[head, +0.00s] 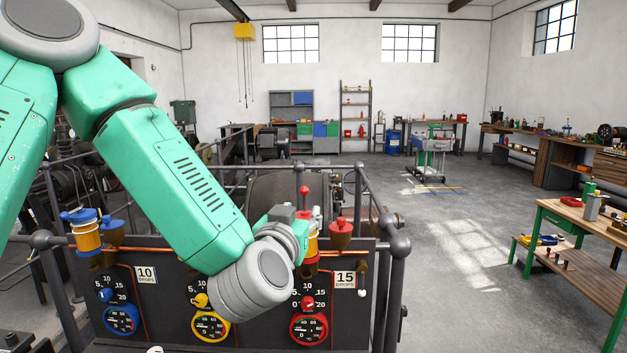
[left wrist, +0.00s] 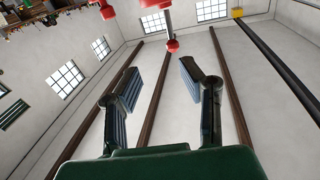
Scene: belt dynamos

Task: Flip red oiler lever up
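The red oiler (head: 312,246) stands at the right end of the dark panel, partly hidden by my left wrist. Its red lever (head: 304,201) points upward with a ball at its top. In the left wrist view the lever's red ball (left wrist: 172,46) shows just beyond the fingertips, apart from them. My left gripper (left wrist: 158,72) is open and empty, with one finger to either side below the ball. In the head view the left gripper (head: 282,213) is beside the lever, its fingers mostly hidden. My right gripper is not in view.
The panel (head: 255,341) also carries a blue oiler (head: 87,238) at left and a yellow gauge (head: 210,326) in the middle. A grey rail (head: 398,250) surrounds the panel. Open floor (head: 450,250) lies to the right.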

